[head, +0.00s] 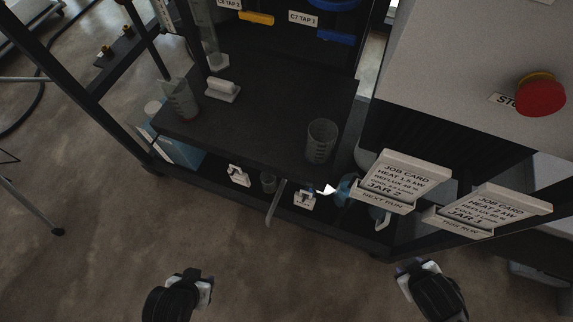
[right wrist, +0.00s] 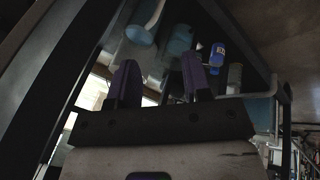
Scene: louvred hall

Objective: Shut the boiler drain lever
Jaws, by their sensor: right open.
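I cannot pick out the boiler drain lever for certain. A pale, long handle-like strip (head: 275,202) hangs at the front edge of the lower shelf in the head view. My right gripper (head: 418,272) is at the lower right, in front of the rack and below the job cards. In the right wrist view its two purple-tipped fingers (right wrist: 158,78) stand apart with nothing gripped between them. My left gripper (head: 202,286) is at the lower left over the floor, apart from the rack; its jaw opening is not clear.
A dark rack shelf (head: 255,122) holds a beaker (head: 321,142) and a jug (head: 181,100). Yellow (head: 257,18) and blue (head: 333,38) tap handles are above. Job cards (head: 402,178) project at right, below a red stop button (head: 540,97). The floor in front is clear.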

